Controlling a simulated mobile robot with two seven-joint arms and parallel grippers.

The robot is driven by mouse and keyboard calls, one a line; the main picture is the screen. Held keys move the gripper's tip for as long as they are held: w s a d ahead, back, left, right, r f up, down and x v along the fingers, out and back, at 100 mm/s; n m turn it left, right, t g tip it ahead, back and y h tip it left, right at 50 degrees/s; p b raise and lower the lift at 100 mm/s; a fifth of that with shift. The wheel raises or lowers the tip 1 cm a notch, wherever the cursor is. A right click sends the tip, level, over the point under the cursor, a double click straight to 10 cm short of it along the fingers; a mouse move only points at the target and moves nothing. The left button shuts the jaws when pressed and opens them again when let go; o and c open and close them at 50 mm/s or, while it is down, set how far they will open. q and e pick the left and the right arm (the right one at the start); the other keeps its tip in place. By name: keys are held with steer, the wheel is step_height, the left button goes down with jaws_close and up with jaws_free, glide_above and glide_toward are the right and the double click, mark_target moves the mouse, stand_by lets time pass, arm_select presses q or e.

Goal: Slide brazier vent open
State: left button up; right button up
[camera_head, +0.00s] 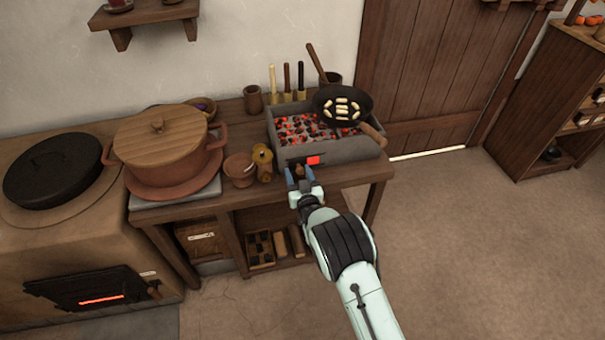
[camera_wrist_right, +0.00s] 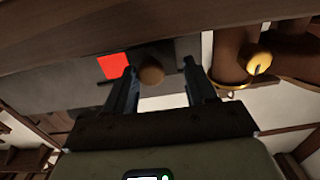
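The brazier (camera_head: 345,150) is a grey stone trough of glowing coals (camera_head: 302,128) on the wooden table. A red-glowing vent opening (camera_head: 313,160) shows in its front wall, and also in the right wrist view (camera_wrist_right: 113,66). A small round brown knob (camera_wrist_right: 151,73) sits beside the opening; it shows in the head view (camera_head: 299,170) too. My right gripper (camera_head: 300,174) is at the brazier's front. In the right wrist view its open fingers (camera_wrist_right: 160,72) stand either side of the knob, nearer on the opening's side. Contact with the knob is not clear. My left gripper is out of view.
A dark pan (camera_head: 342,103) with pale pieces rests over the brazier, its handle (camera_head: 372,135) jutting right. A brown mug (camera_head: 239,169) and a brass-coloured pot (camera_head: 262,162) stand close left of my gripper. A large lidded pot (camera_head: 165,147) is farther left. The floor at right is clear.

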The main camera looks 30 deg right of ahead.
steer(key=shift+d, duration=0.15)
steer(key=shift+s, duration=0.6)
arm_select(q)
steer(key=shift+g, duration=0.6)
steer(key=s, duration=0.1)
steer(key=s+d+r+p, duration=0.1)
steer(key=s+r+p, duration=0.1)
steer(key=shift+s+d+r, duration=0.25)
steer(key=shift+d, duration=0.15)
arm_select(e)
steer(key=v, duration=1.2)
steer(key=shift+a, duration=0.25)
steer(key=shift+s, duration=0.1)
